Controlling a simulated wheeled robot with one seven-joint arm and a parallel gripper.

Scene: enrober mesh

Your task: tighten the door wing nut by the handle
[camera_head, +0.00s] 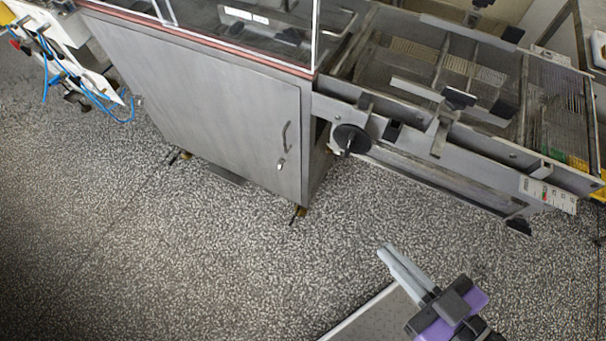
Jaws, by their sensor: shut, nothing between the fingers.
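The grey metal cabinet door (200,105) fills the upper left of the head view and appears closed. A curved handle (285,135) sits near its right edge. Just below the handle is a small light fitting (281,165), which looks like the wing nut; it is too small to tell its turn or tightness. My gripper (384,250) is at the lower right, over the floor, well apart from the door. Its two grey fingers lie together, point up and to the left, and hold nothing.
A mesh conveyor frame (450,135) extends right from the cabinet, with a dark round handwheel (351,139) protruding at its near side. A clear guard (230,30) stands on the cabinet. Blue hoses (90,90) hang at the far left. The speckled floor (190,260) before the door is clear.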

